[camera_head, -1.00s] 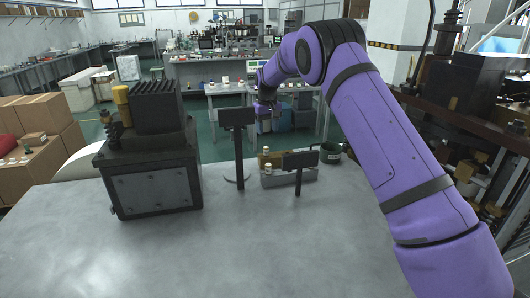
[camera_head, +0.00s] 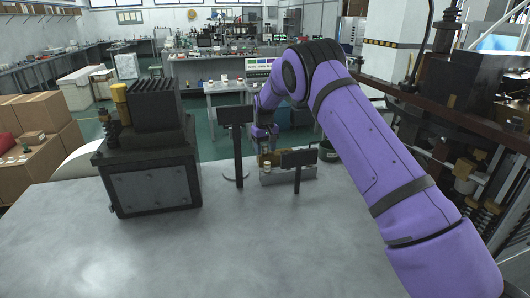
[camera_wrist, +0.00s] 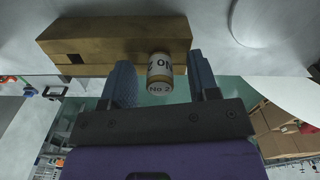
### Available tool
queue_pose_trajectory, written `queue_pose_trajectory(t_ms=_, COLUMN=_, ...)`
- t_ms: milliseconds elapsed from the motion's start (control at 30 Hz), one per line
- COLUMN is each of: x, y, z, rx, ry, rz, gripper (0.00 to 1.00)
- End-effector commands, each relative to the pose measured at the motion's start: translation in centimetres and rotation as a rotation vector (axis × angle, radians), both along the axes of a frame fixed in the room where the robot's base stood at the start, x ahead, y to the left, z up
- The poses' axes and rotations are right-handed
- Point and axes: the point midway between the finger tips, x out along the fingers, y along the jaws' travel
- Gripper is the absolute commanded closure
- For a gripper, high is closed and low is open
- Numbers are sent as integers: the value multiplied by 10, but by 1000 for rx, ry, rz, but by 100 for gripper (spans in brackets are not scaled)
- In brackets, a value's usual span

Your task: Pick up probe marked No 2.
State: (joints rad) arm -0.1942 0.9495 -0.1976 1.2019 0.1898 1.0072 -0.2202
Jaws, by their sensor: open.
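The probe marked No 2 (camera_wrist: 160,72) is a short cylinder with a white label and a tan band. In the wrist view it lies between the two fingers of my gripper (camera_wrist: 159,60), with a gap on each side. My gripper is open and holds nothing. A brown block (camera_wrist: 110,42) is right beside the probe; I cannot tell how the probe is seated in it. In the head view my gripper (camera_head: 264,146) is low over the holder (camera_head: 303,173) behind a small dark sign (camera_head: 299,159), which hides part of the probes.
A taller dark sign on a post (camera_head: 238,150) stands just left of the holder. A large dark machine (camera_head: 152,182) stands on the table's left. A dark round cup (camera_head: 328,152) is at the holder's right. The grey table front (camera_head: 220,245) is clear.

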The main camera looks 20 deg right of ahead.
Motion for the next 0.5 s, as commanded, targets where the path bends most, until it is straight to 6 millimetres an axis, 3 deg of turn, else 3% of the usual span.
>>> queue_pose_trajectory(t_ms=67, x=0, y=0, z=0, rx=0, ry=0, rz=0, gripper=45)
queue_pose_trajectory(t_ms=300, x=0, y=0, z=0, rx=0, ry=0, rz=0, gripper=98)
queue_pose_trajectory(t_ms=500, x=0, y=0, z=0, rx=0, ry=0, rz=0, gripper=98)
